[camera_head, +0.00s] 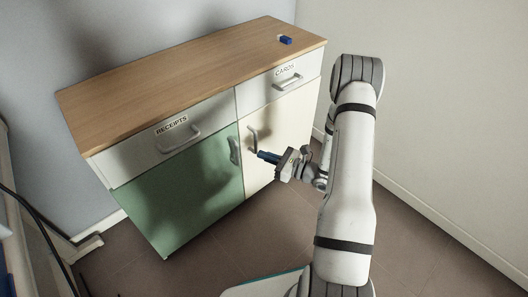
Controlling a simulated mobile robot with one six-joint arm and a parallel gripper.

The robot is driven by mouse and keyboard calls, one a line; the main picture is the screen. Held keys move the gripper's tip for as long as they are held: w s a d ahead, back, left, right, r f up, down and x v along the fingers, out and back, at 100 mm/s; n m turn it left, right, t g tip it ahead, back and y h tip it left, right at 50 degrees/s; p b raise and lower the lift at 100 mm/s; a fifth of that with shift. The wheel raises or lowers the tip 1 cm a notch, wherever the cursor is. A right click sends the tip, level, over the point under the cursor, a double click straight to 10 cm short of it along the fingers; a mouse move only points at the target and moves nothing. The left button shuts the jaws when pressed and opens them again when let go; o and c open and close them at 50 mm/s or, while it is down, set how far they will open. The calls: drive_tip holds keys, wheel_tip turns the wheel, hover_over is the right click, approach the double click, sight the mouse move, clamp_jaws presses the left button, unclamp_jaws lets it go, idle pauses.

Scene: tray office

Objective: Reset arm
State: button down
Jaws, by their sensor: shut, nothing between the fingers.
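My gripper (262,155) is shut and empty. Its dark blue fingers point left, in front of the cream cabinet door (270,145). The fingertips are close to the lower end of that door's handle (253,138); I cannot tell whether they touch it. My arm (345,180) reaches up from the bottom of the view, bends at the top right and comes back down to the gripper.
The wooden-topped cabinet (190,70) has drawers labelled RECEIPTS (165,145) and CARDS (285,85), both closed, and a green door (180,195). A small blue object (286,40) lies on top. Walls stand behind and right. The tiled floor (405,240) is clear at right.

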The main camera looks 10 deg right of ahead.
drive_tip(key=s+d+p, duration=0.2)
drive_tip(key=s+d, duration=0.2)
drive_tip(key=s, duration=0.3)
drive_tip(key=shift+s, duration=0.35)
drive_tip(key=s+a+r+n+g+h+p, duration=0.1)
drive_tip(key=s+a+r+n+g+p, duration=0.3)
drive_tip(key=r, duration=0.6)
drive_tip(key=s+a+r+n+g+p, duration=0.3)
drive_tip(key=r+n+g+p, duration=0.25)
drive_tip(key=r, duration=0.45)
drive_tip(key=s+a+r+n+g+h+p, duration=0.1)
drive_tip(key=s+a+r+n+g+p, duration=0.25)
drive_tip(key=r+n+p, duration=0.45)
drive_tip(key=s+d+r+n+t+h+p, duration=0.2)
drive_tip(key=s+r+n+h+p, duration=0.1)
drive_tip(key=r, duration=1.1)
drive_tip(key=s+d+r+n+t+h+p, duration=0.1)
drive_tip(key=s+d+r+n+h+p, duration=0.2)
drive_tip(key=r, duration=1)
drive_tip(key=n+h+p, duration=0.2)
drive_tip(key=h+p, duration=0.3)
drive_tip(key=p, duration=0.1)
drive_tip(key=shift+s+d+r+t+h, duration=0.15)
drive_tip(key=shift+d+r+t+h, duration=0.15)
drive_tip(key=shift+r+t, duration=0.1)
drive_tip(key=shift+n, duration=0.25)
